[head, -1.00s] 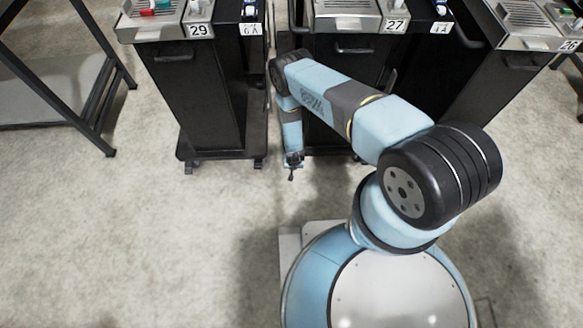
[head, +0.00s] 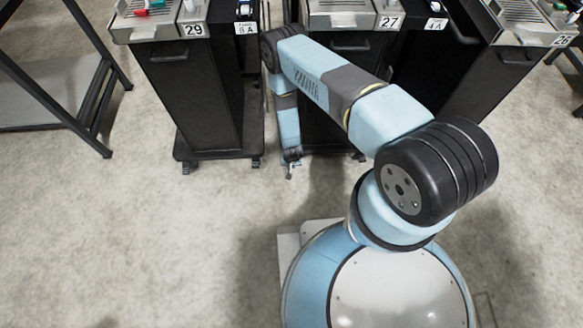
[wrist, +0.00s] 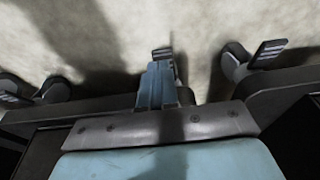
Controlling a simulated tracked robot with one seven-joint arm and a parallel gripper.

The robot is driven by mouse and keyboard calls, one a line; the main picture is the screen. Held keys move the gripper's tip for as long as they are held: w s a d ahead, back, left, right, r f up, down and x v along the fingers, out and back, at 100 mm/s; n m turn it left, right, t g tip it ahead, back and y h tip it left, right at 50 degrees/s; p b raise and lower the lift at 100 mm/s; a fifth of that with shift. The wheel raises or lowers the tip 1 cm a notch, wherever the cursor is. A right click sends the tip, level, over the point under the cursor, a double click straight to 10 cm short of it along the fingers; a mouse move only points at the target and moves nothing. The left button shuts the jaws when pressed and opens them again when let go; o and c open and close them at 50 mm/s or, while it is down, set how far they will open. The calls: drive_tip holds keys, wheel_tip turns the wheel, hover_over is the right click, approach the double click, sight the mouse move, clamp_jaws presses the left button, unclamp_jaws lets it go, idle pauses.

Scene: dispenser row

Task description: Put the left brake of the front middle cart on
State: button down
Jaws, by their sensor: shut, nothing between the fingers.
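The front middle cart (head: 337,77), dark with label 27, stands beyond my arm in the head view. My gripper (head: 290,172) points down at its lower left corner, low over the floor. In the wrist view my gripper (wrist: 158,75) shows as two light blue fingers, shut and empty. A dark striped brake pedal (wrist: 162,51) shows just past the fingertips, with part of its caster behind them. The fingers overlap the pedal in the picture; I cannot tell whether they touch it or how far it is tilted. In the head view my gripper and arm hide this brake.
Cart 29 (head: 200,95) stands close on the left, with a narrow gap between. A neighbouring caster pedal (wrist: 268,52) is right of my fingers in the wrist view; another caster (wrist: 55,90) is left. A dark-framed table (head: 92,135) stands far left. Open floor (head: 150,240) lies in front.

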drive_tip(key=s+r, duration=0.4)
drive_tip(key=r, duration=0.1)
drive_tip(key=shift+a, duration=0.1)
idle(0.5)
